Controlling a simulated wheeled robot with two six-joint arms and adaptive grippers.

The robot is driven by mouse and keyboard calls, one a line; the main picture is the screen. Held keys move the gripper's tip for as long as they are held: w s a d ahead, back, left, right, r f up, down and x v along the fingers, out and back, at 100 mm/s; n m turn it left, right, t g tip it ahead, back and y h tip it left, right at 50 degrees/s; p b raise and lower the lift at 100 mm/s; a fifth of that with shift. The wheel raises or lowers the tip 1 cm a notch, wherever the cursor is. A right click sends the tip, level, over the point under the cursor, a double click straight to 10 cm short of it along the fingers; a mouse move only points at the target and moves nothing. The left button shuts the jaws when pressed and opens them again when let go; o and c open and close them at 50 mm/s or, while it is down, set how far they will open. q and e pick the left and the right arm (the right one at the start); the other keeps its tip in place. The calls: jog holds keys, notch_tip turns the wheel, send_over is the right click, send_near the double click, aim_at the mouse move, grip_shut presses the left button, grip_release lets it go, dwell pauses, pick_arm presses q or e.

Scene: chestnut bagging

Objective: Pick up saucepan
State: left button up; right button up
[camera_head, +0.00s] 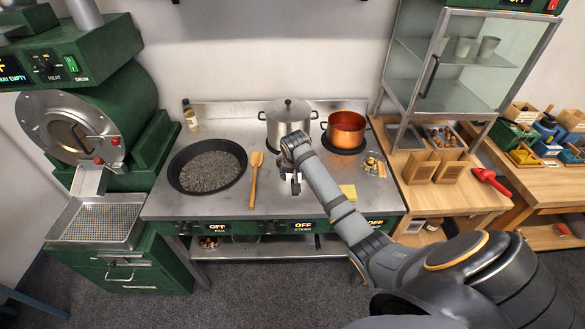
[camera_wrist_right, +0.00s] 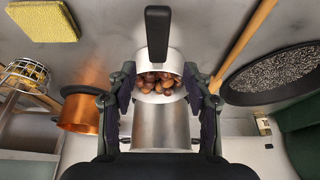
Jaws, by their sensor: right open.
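A small steel saucepan (camera_wrist_right: 158,96) with a black handle (camera_wrist_right: 158,32) holds several brown chestnuts (camera_wrist_right: 160,82). In the right wrist view it lies between my right gripper's fingers, its handle pointing to the top of the picture. My right gripper (camera_wrist_right: 158,108) is open, with one finger on each side of the pan; I cannot tell whether they touch it. In the head view my right gripper (camera_head: 290,182) is low over the middle of the steel stove top, and the saucepan is mostly hidden by it. My left gripper is not in view.
A lidded steel pot (camera_head: 288,117) and a copper pot (camera_head: 345,130) stand behind. A wide black pan (camera_head: 207,168) and a wooden spatula (camera_head: 254,180) lie to the left. A yellow sponge (camera_head: 349,192) and a small basket (camera_head: 373,165) are on the right.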

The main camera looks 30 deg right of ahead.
jog(key=shift+x, duration=0.75)
jog(key=shift+f+p, duration=0.4)
jog(key=shift+p, duration=0.05)
jog(key=p+x, duration=0.1)
jog(key=x, duration=0.3)
jog(key=shift+s+d, duration=0.1)
jog(key=shift+d, duration=0.1)
jog(key=shift+f, duration=0.3)
jog(key=shift+r, duration=0.1)
grip_shut()
jog(key=shift+w, duration=0.2)
